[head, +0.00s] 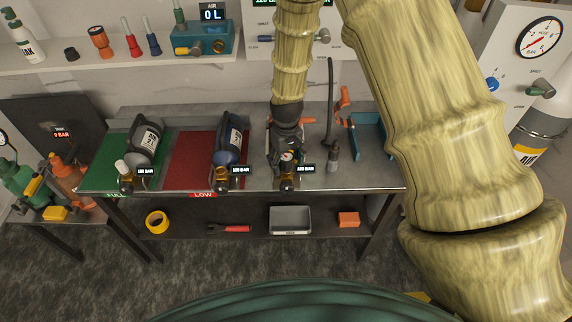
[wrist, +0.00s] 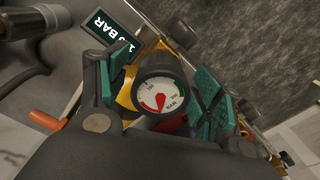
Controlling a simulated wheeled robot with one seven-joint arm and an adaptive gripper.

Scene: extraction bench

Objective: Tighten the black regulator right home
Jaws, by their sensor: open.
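The black-rimmed gauge (wrist: 158,96) of a regulator with brass-coloured parts faces the wrist camera, its red needle low on the white dial. In the head view this regulator (head: 288,181) is at the front edge of the bench, at the third cylinder position, with a small readout beside it. My gripper (head: 286,146) comes down over it from above. In the wrist view the green-padded fingers of my gripper (wrist: 163,82) stand apart, one on each side of the gauge. I cannot tell whether either pad touches. The regulator's threaded joint and most of its cylinder are hidden.
Two dark cylinders lie on the green mat (head: 110,160) and red mat (head: 188,158) to the left. A hose with a grey end (head: 333,150) stands close on the right, near a blue holder (head: 369,135). My arm covers the bench's right end.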

